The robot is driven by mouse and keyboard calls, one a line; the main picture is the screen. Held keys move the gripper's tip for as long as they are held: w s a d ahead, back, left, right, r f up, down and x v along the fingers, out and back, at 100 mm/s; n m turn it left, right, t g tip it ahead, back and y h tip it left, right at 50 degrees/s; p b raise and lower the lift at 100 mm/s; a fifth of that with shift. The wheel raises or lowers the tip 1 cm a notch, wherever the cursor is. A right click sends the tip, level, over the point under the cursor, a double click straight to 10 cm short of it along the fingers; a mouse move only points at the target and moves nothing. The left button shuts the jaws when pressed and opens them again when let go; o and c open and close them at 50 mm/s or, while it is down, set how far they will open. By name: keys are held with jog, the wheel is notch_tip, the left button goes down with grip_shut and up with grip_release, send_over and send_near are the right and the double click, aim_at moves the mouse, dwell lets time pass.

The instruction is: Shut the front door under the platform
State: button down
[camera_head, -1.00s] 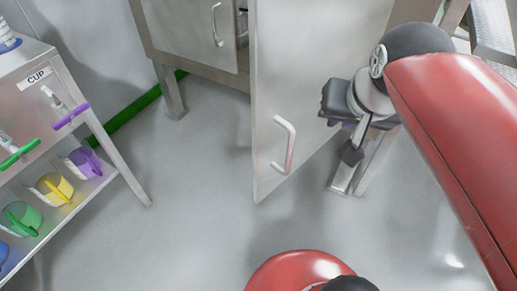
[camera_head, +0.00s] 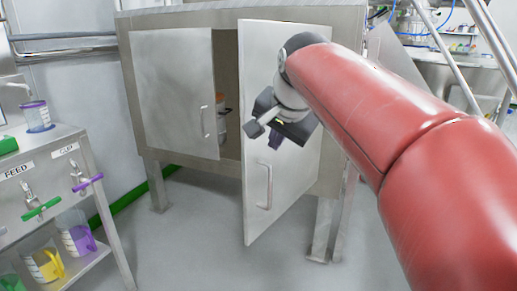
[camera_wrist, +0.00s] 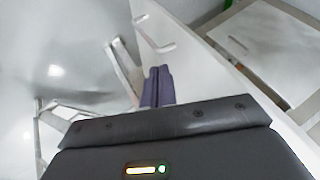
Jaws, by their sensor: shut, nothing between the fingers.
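The front door (camera_head: 258,85) is a pale metal panel under the platform, standing ajar and swung out towards me. Its bar handle (camera_head: 264,186) is on the face towards me, and it also shows in the wrist view (camera_wrist: 155,35). My gripper (camera_head: 277,143) is shut and empty, in front of the door's face and above the handle. In the wrist view my dark fingers (camera_wrist: 158,85) are together beside the door panel (camera_wrist: 200,55). I cannot tell whether they touch it. My arm hides the door's upper right part.
A second cabinet door (camera_head: 175,85) is at the left, with a dark gap beside it showing an orange and white item (camera_head: 222,115). A stand (camera_head: 45,160) with taps and coloured jugs is at the left. Floor (camera_head: 185,240) before the cabinet is clear.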

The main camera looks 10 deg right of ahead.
send_near(252, 162)
notch_tip(252, 162, down, 3)
jog(key=d, duration=0.3)
jog(key=shift+w+a+f, duration=0.2)
jog(key=shift+w+a, duration=0.55)
jog(key=shift+w+a+f, duration=0.25)
jog(key=shift+w+a, duration=0.45)
